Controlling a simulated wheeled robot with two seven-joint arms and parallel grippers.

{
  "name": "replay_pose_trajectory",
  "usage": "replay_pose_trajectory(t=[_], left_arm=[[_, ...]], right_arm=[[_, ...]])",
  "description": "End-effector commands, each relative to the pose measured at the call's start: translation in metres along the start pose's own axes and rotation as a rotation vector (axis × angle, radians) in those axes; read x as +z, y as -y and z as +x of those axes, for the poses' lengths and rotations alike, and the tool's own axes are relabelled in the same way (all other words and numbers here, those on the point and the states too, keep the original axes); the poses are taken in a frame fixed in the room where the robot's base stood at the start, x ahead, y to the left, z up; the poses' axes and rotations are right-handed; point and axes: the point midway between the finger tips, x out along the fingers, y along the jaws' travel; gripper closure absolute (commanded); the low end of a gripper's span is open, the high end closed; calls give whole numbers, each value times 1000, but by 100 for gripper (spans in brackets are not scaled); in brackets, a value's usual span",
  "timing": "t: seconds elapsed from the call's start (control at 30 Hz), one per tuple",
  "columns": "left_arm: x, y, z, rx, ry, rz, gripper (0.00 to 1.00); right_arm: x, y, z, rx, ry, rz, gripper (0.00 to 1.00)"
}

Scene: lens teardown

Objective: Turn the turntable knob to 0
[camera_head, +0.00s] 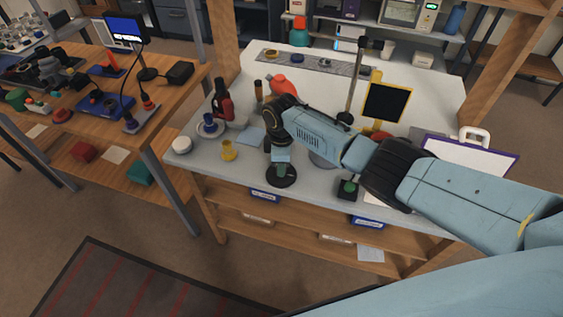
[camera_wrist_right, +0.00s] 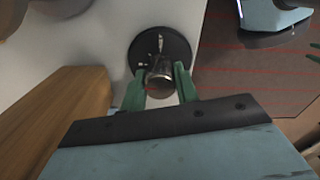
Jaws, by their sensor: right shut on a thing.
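The turntable is a round black disc (camera_head: 286,181) near the front edge of the grey workbench. In the right wrist view the disc (camera_wrist_right: 178,46) shows a pale pointer mark and a few small marks. A metallic knob (camera_wrist_right: 160,72) stands at its near side. My right gripper (camera_head: 281,168) reaches down over the disc. In the right wrist view its green fingers (camera_wrist_right: 159,74) are on both sides of the knob, shut on it. The number the pointer sits at is too small to read.
A small black box with a green top (camera_head: 347,188) stands right of the disc. A yellow piece (camera_head: 229,151), a white round piece (camera_head: 182,145) and a red-and-black tool (camera_head: 222,101) stand to the left. A clipboard (camera_head: 470,158) lies at the right. The bench edge is close.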

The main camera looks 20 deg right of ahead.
Motion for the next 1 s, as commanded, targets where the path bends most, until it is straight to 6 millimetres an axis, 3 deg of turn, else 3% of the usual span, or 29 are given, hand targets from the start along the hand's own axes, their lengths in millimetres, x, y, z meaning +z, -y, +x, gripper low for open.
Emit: replay_pose_trajectory(t=[0.33, 0.37, 0.5, 0.83, 1.0], left_arm=[[0, 1, 0, -2, -1, 0, 64], [0, 1, 0, -2, -1, 0, 64], [0, 2, 0, -2, -1, 0, 64], [-1, 2, -1, -3, -1, 0, 64], [-2, 3, -9, -3, -1, -1, 64]], right_arm=[[-2, 2, 1, -3, -3, -2, 92], [-2, 2, 1, -3, -3, -2, 67], [-1, 1, 1, -2, -2, -2, 49], [0, 0, -2, -1, -1, -1, 48], [0, 0, -24, 1, -2, 0, 48]])
